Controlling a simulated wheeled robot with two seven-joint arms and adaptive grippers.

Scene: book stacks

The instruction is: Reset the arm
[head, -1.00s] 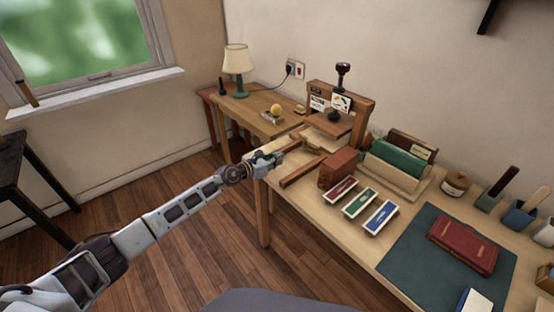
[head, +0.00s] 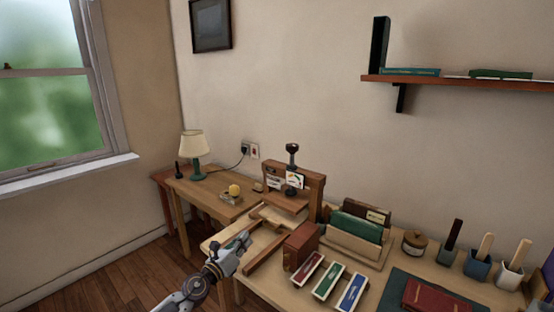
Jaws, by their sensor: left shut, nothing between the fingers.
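My left arm comes in from the bottom of the head view, left of centre. Its left gripper (head: 243,240) is shut and empty, at the left end of the workbench (head: 262,290), close to the wooden book press (head: 316,188). I cannot tell whether the fingertips touch the press's front rails. My right gripper is not in view.
A brown box (head: 300,246), several coloured trays (head: 327,282) and a rack of books (head: 358,228) stand right of the gripper. A red book (head: 435,297) lies farther right. A side table with a lamp (head: 194,150) stands behind. A shelf (head: 460,83) is on the wall.

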